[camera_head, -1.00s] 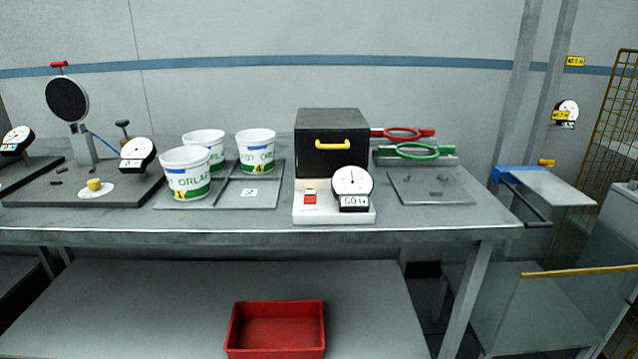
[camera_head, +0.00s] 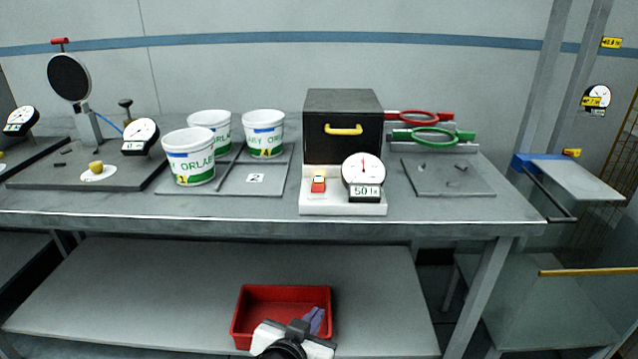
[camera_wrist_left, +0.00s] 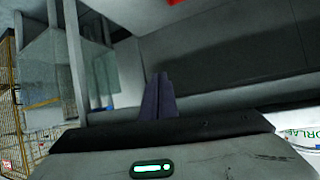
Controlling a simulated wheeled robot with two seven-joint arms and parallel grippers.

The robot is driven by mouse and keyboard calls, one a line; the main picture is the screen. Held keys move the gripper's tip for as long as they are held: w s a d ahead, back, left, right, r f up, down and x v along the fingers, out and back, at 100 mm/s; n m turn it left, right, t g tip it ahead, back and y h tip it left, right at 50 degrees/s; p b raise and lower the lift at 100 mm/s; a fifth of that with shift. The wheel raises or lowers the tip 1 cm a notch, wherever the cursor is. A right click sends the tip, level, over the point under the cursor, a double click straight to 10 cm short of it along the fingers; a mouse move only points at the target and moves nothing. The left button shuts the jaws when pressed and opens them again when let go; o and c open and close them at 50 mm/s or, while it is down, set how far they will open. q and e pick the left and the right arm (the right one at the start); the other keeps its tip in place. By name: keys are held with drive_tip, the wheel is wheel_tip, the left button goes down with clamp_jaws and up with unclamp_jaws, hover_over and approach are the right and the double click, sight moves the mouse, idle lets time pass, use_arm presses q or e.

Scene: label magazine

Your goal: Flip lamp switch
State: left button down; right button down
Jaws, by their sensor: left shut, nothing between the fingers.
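A small red rocker switch (camera_head: 318,182) sits on the white base (camera_head: 331,207) in front of the black box (camera_head: 343,108) with a yellow handle. A round dial (camera_head: 363,169) with a label reading "50" stands right of the switch. My left gripper (camera_head: 314,318) is low at the bottom of the head view, in front of the red bin, well below and apart from the switch. Its purple fingers are shut and empty, and they also show together in the left wrist view (camera_wrist_left: 158,97). My right gripper is not in view.
White tubs (camera_head: 188,157) stand on a grey plate left of the box. Red (camera_head: 411,117) and green (camera_head: 434,136) rings are at its right. The bench front edge (camera_head: 245,226) lies above the lower shelf with the red bin (camera_head: 240,318). Room before the bench looks free.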

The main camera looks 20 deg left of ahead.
use_arm(q)
drive_tip(key=w+a+r+n+t+y, duration=0.1)
drive_tip(key=w+r, duration=0.4)
drive_tip(key=r, duration=0.7)
drive_tip(key=w+a+r+n+t+y, duration=0.1)
drive_tip(key=w+r+n+t+y, duration=0.1)
drive_tip(key=r, duration=1)
drive_tip(key=w+n+y, duration=0.1)
drive_tip(key=w, duration=0.1)
drive_tip(key=shift+w+a+t+y, duration=0.2)
drive_tip(key=shift+w+t+y, duration=0.1)
drive_tip(key=shift+w+t, duration=0.1)
hover_over(319, 194)
drive_tip(key=shift+s+f+p, duration=0.25)
drive_tip(key=shift+f+p, duration=0.1)
drive_tip(key=shift+f, duration=0.15)
drive_tip(key=f, duration=0.2)
drive_tip(key=shift+w+f, duration=0.25)
drive_tip(key=shift+f, duration=0.05)
drive_tip(key=shift+w+f, duration=0.1)
drive_tip(key=shift+f, duration=0.7)
